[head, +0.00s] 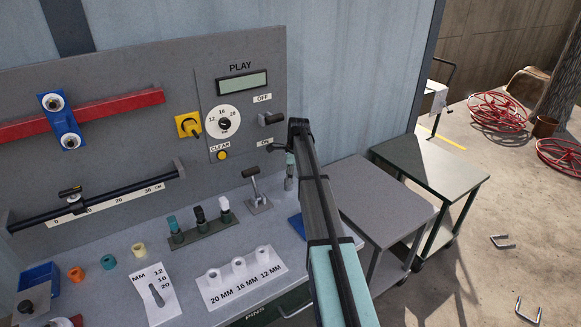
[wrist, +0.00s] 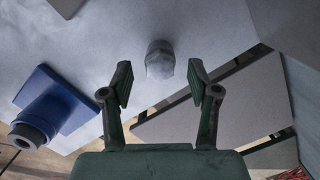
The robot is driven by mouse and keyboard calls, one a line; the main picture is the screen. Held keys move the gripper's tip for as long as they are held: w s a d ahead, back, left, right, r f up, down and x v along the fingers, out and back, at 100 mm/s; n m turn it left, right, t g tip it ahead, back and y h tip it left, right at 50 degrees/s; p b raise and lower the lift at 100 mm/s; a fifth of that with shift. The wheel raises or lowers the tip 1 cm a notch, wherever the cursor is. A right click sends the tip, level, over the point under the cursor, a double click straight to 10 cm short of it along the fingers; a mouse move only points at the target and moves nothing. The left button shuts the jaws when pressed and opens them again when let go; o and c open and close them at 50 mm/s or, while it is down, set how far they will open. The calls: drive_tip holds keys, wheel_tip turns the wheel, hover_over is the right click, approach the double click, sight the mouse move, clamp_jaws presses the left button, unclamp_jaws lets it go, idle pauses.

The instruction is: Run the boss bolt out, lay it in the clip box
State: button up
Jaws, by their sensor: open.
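A grey hex-headed bolt (wrist: 160,60), which looks like the boss bolt, stands out from a pale grey surface in the wrist view. My gripper (wrist: 160,88) is open, with one finger on each side of and nearer the camera than the bolt; nothing is between the pads. In the head view my arm hides the bolt and most of my gripper. A small open blue box (head: 40,277) at the far left of the bench may be the clip box; its contents are hard to make out.
A blue block with a grey cylinder (wrist: 50,102) lies left of my gripper. The bench carries a pin rack (head: 203,233), a white holed block (head: 240,278) and an upright lever (head: 256,193). Grey (head: 372,200) and green (head: 435,163) trolleys stand to the right.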

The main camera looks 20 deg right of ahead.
drive_tip(key=shift+a+f, duration=0.1)
drive_tip(key=shift+f, duration=0.5)
clamp_jaws()
drive_tip(key=n, duration=0.2)
drive_tip(key=n+p, duration=0.1)
drive_tip(key=n, duration=0.1)
drive_tip(key=shift+w+r+n+g, duration=0.15)
drive_tip(key=shift+n+g, duration=0.15)
drive_tip(key=n+g+p, duration=0.1)
drive_tip(key=n, duration=0.8)
drive_tip(key=shift+n+p, duration=0.4)
drive_tip(key=n, duration=0.3)
drive_tip(key=shift+n+g+h, duration=0.4)
drive_tip(key=c, duration=1.1)
unclamp_jaws()
drive_tip(key=n, duration=0.4)
drive_tip(key=shift+d+n+h, duration=0.2)
drive_tip(key=shift+n+h, duration=0.1)
drive_tip(key=shift+h, duration=0.1)
drive_tip(key=shift+f+n, duration=0.2)
drive_tip(key=shift+n, duration=0.4)
